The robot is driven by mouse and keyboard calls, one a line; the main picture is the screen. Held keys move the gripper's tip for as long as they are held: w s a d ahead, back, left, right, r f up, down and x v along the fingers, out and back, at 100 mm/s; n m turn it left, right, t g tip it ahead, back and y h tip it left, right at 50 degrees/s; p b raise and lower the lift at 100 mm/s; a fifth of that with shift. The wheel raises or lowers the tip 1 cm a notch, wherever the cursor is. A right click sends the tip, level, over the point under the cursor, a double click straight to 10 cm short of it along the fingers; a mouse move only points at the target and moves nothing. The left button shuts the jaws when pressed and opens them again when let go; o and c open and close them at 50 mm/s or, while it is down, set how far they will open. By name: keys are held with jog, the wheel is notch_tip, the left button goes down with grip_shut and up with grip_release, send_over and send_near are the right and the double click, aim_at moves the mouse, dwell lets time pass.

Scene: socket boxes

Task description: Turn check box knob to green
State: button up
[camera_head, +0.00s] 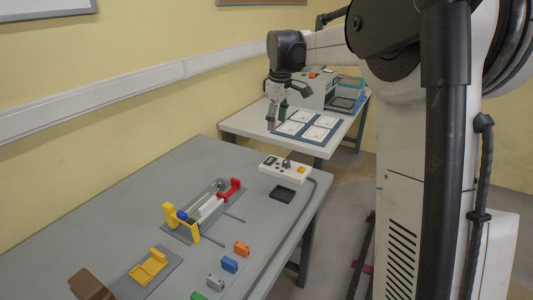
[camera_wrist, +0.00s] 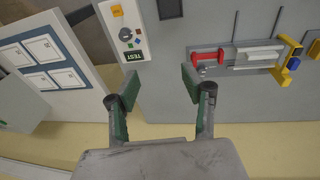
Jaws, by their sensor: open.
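The check box is a white box (camera_head: 283,173) at the far right corner of the near table. In the wrist view the check box (camera_wrist: 109,23) is at the top, left of centre, with an orange button (camera_wrist: 117,10), a dark round knob (camera_wrist: 125,34) and a green TEST label (camera_wrist: 136,55). Which way the knob points is too small to tell. My gripper (camera_head: 285,112) is above and beyond the box in the head view, apart from it. In the wrist view my gripper (camera_wrist: 160,82) is open and empty, its green-padded fingers below the box.
A fixture with yellow and red posts (camera_head: 205,210) stands on the near table, with small coloured blocks (camera_head: 229,264) in front. A black tray (camera_head: 282,195) lies beside the check box. The far table holds a blue board with white cards (camera_head: 302,128) and a grey-green machine (camera_head: 318,88).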

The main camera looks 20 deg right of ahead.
jog(key=w+d+f+n+g, duration=0.1)
jog(key=w+d+f+n, duration=0.1)
jog(key=w+d+f, duration=0.4)
jog(key=n+g+p, duration=0.1)
send_over(286, 161)
notch_tip(286, 161, down, 5)
notch_tip(286, 161, down, 13)
jog(key=shift+d+f, duration=0.1)
jog(key=shift+f, duration=0.05)
jog(key=shift+c, duration=0.3)
grip_shut()
